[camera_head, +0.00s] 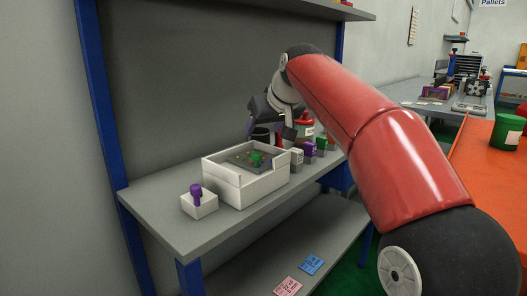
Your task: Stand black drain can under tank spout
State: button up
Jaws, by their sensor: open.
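My red arm reaches over the grey bench, and my gripper (268,127) points down behind the white box, with its jaws open. A small black round object (262,135), which looks like the drain can, shows just below the jaws and is partly hidden by the box. I cannot tell whether the jaws touch it. A pale container with a red top (305,123), possibly the tank, stands just right of the gripper. No spout can be made out; my gripper and arm cover part of that area.
The white box (232,186) holds a grey panel with a green knob (257,158). A white block with a purple knob (198,202) stands at the front left. Small blocks with white, purple and green tops (310,149) line the right. The front left bench top (160,205) is clear.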

jog(key=x, duration=0.5)
jog(key=shift+a+r, duration=0.1)
jog(key=shift+r, duration=0.05)
jog(key=c, duration=0.8)
jog(key=shift+r, duration=0.1)
jog(key=shift+c, duration=0.2)
